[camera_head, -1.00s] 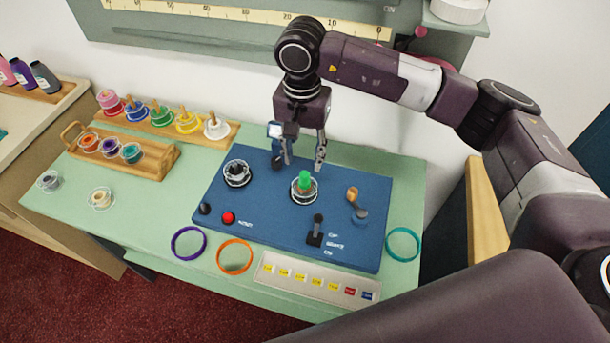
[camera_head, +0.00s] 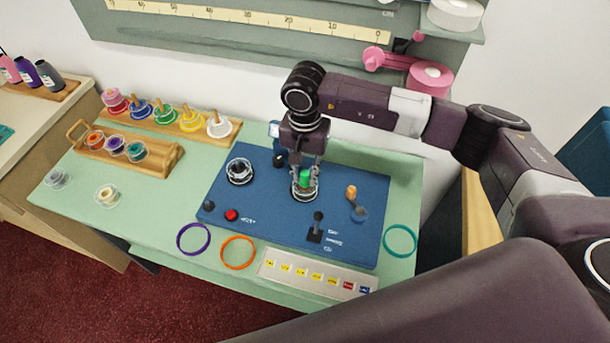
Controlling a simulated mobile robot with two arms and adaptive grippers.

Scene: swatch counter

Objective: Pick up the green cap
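The green cap (camera_head: 305,177) sits upright in a clear round holder (camera_head: 305,192) on the blue panel (camera_head: 270,215), right of the panel's middle. My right gripper (camera_head: 306,184) points straight down over it, with its fingers low on either side of the cap. The fingers partly hide the cap and the holder's rim. I cannot tell whether they touch the cap. My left gripper is not in view.
The panel also carries a black knob in a clear holder (camera_head: 239,171), a red button (camera_head: 231,214), a black lever (camera_head: 316,228) and an orange-topped switch (camera_head: 352,192). A purple ring (camera_head: 180,243), an orange ring (camera_head: 238,266) and a teal ring (camera_head: 413,244) lie around it.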

